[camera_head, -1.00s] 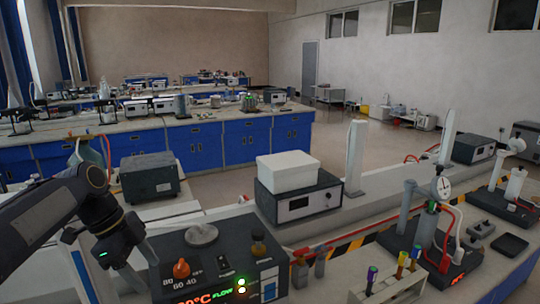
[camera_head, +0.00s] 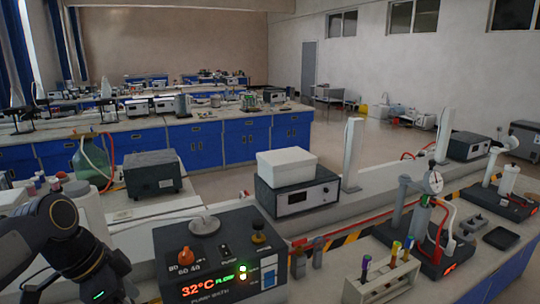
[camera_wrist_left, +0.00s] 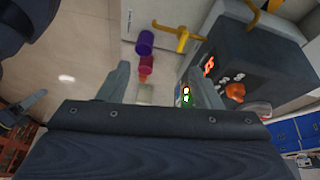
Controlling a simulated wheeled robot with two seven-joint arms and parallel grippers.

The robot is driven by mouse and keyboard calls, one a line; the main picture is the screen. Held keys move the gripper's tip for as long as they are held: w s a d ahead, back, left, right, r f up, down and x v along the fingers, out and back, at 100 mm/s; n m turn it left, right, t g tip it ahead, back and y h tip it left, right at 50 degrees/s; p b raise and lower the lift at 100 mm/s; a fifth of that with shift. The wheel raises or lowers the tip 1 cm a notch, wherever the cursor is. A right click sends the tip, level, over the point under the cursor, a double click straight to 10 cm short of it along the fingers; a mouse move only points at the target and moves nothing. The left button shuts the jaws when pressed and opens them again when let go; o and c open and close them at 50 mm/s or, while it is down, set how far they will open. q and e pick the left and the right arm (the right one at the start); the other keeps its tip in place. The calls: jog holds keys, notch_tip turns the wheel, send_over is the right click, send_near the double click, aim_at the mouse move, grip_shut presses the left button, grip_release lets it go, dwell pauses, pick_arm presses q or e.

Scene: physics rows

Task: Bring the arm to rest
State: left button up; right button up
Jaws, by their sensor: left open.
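My left arm (camera_head: 62,245) comes in at the lower left of the head view, bent low beside the bench. Its fingertips are out of sight there. In the left wrist view my left gripper (camera_wrist_left: 158,85) shows its two fingers spread apart with nothing between them. A dark instrument box with an orange knob (camera_wrist_left: 235,92) is to the right of the fingers. In the head view this box (camera_head: 215,260) has a lit red 32°C display and stands right of the arm. My right gripper is not in view.
A rack of coloured tubes (camera_head: 385,280) stands on the bench at lower right. A gauge stand (camera_head: 432,185) is behind it. A dark box with a white block (camera_head: 287,168) is at mid-bench. A purple cap (camera_wrist_left: 145,42) shows beyond the left fingers.

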pick_arm(q)
jog(key=s+d+f+n+t, duration=0.1)
jog(key=s+d+f+n, duration=0.1)
jog(key=s+f+n, duration=0.3)
jog(key=s+d+f+n+t, duration=0.2)
jog(key=s+f+n, duration=0.2)
jog(key=s+n, duration=0.3)
jog(key=s, duration=0.3)
jog(key=shift+f+n+t, duration=0.3)
jog(key=shift+f+n, duration=0.05)
jog(key=shift+n, duration=0.05)
